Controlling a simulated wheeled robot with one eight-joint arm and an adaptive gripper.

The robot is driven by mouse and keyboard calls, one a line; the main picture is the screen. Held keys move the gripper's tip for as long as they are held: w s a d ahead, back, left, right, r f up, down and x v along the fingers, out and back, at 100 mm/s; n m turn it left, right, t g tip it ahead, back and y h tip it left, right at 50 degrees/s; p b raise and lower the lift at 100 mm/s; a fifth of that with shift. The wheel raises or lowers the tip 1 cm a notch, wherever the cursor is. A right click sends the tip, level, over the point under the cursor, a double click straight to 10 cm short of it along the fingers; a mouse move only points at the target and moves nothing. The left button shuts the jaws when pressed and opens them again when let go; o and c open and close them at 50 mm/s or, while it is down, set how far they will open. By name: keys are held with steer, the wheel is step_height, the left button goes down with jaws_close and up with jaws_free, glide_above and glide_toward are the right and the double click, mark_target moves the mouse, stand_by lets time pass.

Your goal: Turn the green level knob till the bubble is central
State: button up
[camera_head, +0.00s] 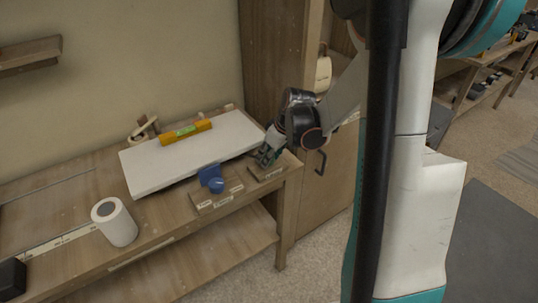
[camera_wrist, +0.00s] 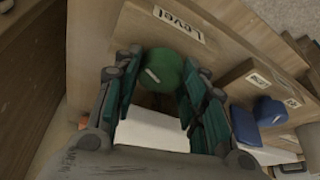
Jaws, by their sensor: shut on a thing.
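The green knob (camera_wrist: 162,70) sits between the fingers of my gripper (camera_wrist: 162,85) in the wrist view, beside a "Level" label (camera_wrist: 180,22). My fingers are shut on it from both sides. A pale mark shows on its face. In the head view my gripper (camera_head: 268,153) is at the right end of the bench front and mostly hides the knob. A yellow spirit level (camera_head: 202,126) with a green vial (camera_head: 186,131) lies on the white board (camera_head: 145,163). The bubble is too small to make out.
A blue knob (camera_head: 215,185) stands left of my gripper on a labelled wooden block (camera_head: 205,198); it also shows in the wrist view (camera_wrist: 258,122). A white cylinder (camera_head: 115,224) and a black box (camera_head: 12,277) stand farther left. A tall wooden cabinet (camera_head: 275,60) rises behind my gripper.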

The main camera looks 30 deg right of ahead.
steer(key=m+h, duration=0.1)
steer(key=m, duration=0.3)
steer(key=m+h, duration=0.1)
steer(key=m, duration=0.1)
steer(key=shift+a+m+h, duration=0.25)
steer(key=shift+m+h, duration=0.05)
steer(key=m, duration=0.2)
steer(key=m+g+h, duration=0.1)
steer(key=m, duration=0.2)
steer(key=shift+a+h, duration=0.1)
steer(key=shift+h, duration=0.2)
steer(key=shift+m, duration=0.4)
steer(key=o, duration=1)
steer(key=shift+o, duration=0.2)
steer(key=shift+r, duration=0.1)
steer(key=v, duration=0.7)
steer(key=shift+a+r, duration=0.2)
steer(key=shift+r, duration=0.15)
